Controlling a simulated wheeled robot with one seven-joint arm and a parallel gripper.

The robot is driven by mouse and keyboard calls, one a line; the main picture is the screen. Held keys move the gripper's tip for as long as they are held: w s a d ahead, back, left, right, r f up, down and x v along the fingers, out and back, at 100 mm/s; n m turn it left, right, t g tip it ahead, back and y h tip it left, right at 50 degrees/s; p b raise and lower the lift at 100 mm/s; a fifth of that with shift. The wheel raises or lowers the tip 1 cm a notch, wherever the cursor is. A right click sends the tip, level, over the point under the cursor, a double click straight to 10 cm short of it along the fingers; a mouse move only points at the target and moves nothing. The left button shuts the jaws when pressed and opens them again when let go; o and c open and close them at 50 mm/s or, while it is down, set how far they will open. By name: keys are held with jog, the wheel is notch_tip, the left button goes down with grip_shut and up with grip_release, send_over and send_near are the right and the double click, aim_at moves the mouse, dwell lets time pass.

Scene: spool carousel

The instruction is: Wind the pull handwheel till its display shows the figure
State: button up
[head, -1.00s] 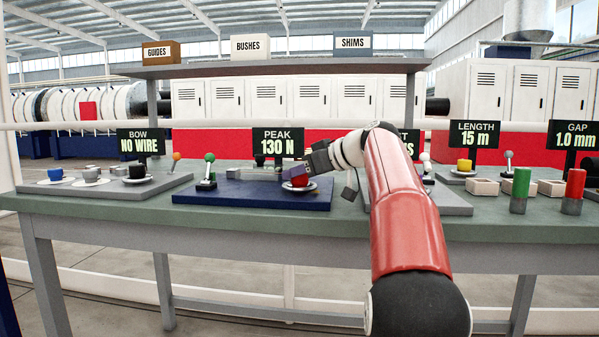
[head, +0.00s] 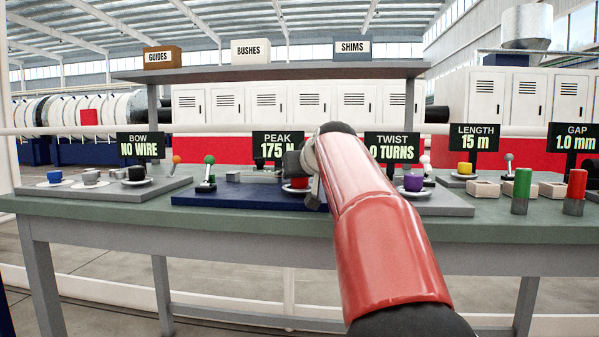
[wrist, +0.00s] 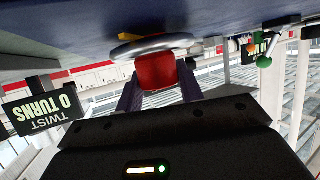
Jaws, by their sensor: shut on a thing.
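The pull handwheel's red hub (head: 295,184) sits on the blue base plate (head: 245,196), and my arm hides part of it in the head view. In the wrist view, the red hub (wrist: 155,72) is between the two fingers of my gripper (wrist: 158,88), which is shut on it. The wheel's grey rim (wrist: 125,52) shows behind the hub, with a yellow mark on it. The PEAK display (head: 277,146) behind the plate reads 175 N, its right end partly covered by my arm.
A green-knobbed lever (head: 208,172) stands on the blue plate's left. The TWIST display (head: 392,147) and a purple-hubbed wheel (head: 413,182) are close to my arm's right. The BOW display (head: 140,146) reads NO WIRE. Green and red cylinders stand farther right.

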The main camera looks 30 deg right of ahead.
jog(key=shift+m+g+h+p, duration=0.5)
jog(key=shift+m+h, duration=1.2)
jog(key=shift+h, duration=0.3)
jog(key=o, duration=1)
jog(key=b+v, duration=0.1)
jog(key=v, duration=0.6)
jog(key=shift+s+a+r, duration=0.15)
jog(key=shift+s+a, duration=0.1)
